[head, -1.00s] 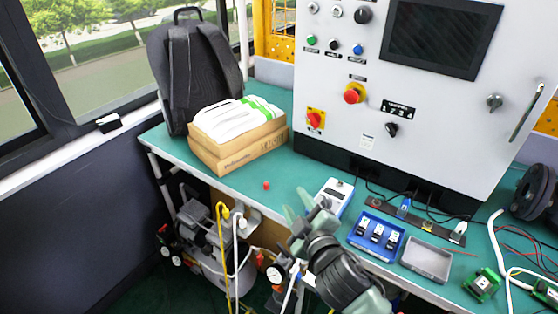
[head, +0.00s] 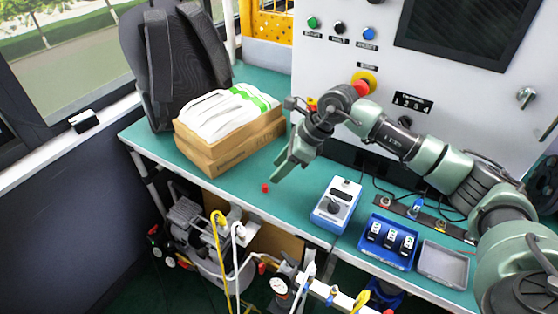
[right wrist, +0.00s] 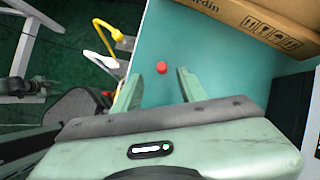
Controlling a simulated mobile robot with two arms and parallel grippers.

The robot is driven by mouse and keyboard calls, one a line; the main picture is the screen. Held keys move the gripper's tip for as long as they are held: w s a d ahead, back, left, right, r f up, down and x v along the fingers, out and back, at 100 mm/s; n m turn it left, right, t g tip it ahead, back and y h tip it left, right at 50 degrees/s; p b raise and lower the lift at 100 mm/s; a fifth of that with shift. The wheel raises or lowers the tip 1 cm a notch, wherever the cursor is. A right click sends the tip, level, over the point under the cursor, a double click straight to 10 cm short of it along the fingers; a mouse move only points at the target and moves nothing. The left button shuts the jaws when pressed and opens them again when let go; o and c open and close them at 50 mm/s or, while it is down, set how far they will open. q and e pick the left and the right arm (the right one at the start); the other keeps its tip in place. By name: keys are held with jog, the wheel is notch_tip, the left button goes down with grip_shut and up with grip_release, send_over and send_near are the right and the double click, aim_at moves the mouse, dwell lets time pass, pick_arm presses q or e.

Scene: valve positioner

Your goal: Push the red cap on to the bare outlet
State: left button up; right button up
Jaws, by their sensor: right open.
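The small red cap (head: 265,188) stands on the green tabletop near its front edge, in front of the cardboard boxes. It also shows in the right wrist view (right wrist: 162,67), just beyond and between the open fingertips. My right gripper (head: 287,163) is open and empty, a little above the table and just right of and behind the cap in the head view. It also shows in the right wrist view (right wrist: 157,88), apart from the cap. I cannot make out which outlet is bare. My left gripper is not in view.
Cardboard boxes (head: 230,151) with white packs stand behind the cap, beside a black backpack (head: 172,65). A blue-and-white meter (head: 336,203) and a blue tray (head: 387,243) are to the right. Yellow (head: 220,250) and white hoses hang below the table's front edge.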

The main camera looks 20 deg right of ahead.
aim_at(265, 185)
jog(key=shift+d+f, duration=0.15)
jog(key=shift+d, duration=0.1)
jog(key=p+x, duration=0.1)
jog(key=x, duration=0.6)
jog(key=shift+a+f, duration=0.15)
jog(key=shift+f, duration=0.1)
grip_shut()
dwell(1.3)
